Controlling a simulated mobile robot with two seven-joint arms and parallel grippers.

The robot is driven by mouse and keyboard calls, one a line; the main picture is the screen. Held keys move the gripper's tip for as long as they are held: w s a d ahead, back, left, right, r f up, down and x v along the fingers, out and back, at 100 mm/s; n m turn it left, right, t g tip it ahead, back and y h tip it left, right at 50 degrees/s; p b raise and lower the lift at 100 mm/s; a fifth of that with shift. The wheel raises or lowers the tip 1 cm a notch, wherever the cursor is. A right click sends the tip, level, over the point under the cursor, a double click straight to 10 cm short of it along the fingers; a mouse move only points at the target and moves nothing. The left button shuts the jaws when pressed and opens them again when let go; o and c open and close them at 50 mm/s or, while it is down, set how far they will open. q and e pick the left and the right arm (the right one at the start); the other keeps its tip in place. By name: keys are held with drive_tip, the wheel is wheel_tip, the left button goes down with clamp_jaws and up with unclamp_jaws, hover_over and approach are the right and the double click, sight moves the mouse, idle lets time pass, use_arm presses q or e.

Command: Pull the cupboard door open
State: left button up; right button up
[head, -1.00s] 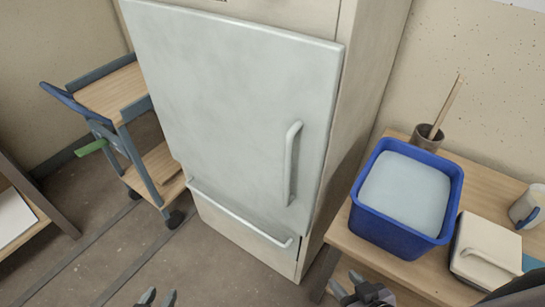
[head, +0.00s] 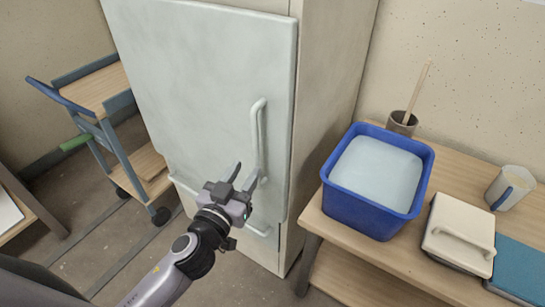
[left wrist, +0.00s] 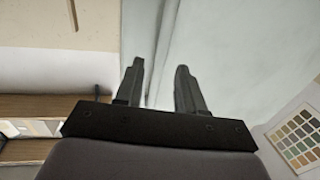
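The cupboard door (head: 205,90) is a large pale blue-grey panel in the head view, and it looks closed. Its vertical bar handle (head: 258,135) is near the door's right edge. My left gripper (head: 243,173) is open, with its fingertips near the handle's lower end. I cannot tell if they touch it. In the left wrist view, the two fingers (left wrist: 159,68) stand apart with nothing clearly held between them; the pale door (left wrist: 235,50) fills the right side. My right gripper is out of view.
Right of the cupboard, a wooden table (head: 335,238) holds a blue bucket (head: 345,205), a lidded box (head: 460,225) and a mug (head: 510,187). A trolley (head: 108,145) stands at left. A drawer handle (head: 258,231) is below the door.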

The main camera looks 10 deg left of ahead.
sight(254, 157)
use_arm(q)
drive_tip(key=shift+w+d+p, duration=0.2)
drive_tip(key=shift+w+d, duration=0.05)
drive_tip(key=shift+w, duration=1.45)
drive_tip(key=shift+w+d+p, duration=0.2)
drive_tip(key=shift+w, duration=1.5)
clamp_jaws()
